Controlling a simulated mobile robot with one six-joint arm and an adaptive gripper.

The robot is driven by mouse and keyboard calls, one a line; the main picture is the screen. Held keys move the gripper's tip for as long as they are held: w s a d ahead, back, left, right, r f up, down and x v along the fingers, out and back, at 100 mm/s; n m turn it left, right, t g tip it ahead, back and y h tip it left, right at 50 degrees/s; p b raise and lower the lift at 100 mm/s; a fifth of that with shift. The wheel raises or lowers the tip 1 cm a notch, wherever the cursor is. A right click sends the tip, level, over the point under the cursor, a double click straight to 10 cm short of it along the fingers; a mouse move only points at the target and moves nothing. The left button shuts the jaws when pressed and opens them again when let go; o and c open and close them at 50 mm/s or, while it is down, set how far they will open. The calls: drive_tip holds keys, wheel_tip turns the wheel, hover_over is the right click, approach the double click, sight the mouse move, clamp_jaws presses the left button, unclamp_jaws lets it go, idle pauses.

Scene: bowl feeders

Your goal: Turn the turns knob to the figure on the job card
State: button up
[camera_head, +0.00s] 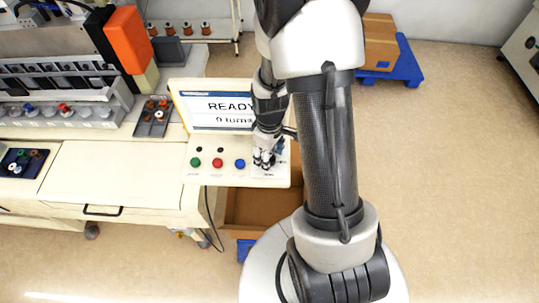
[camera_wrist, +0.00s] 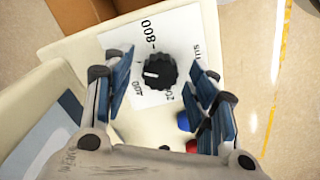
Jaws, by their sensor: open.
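The turns knob (camera_wrist: 160,72) is black and ribbed with a white pointer line, on a white dial plate (camera_wrist: 185,38) in the wrist view. Figures 200, 400 and 800 are readable around it. The pointer line faces left in that view, roughly towards the 400 side. My gripper (camera_wrist: 157,70) is open, with one blue-padded finger on each side of the knob and visible gaps between. In the head view my gripper (camera_head: 265,158) is over the panel's right end and hides the knob. The display (camera_head: 215,108) reads READY and 0 turns, partly covered by my arm. I cannot make out a job card.
Green (camera_head: 195,162), red (camera_head: 217,163) and blue (camera_head: 240,164) buttons sit left of the knob on the panel. The blue (camera_wrist: 183,121) and red (camera_wrist: 191,146) ones lie close to my right finger in the wrist view. A cardboard box (camera_head: 236,207) stands below the panel.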

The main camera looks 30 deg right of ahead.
drive_tip(key=shift+f, duration=0.25)
drive_tip(key=shift+c, duration=0.4)
drive_tip(key=c, duration=1)
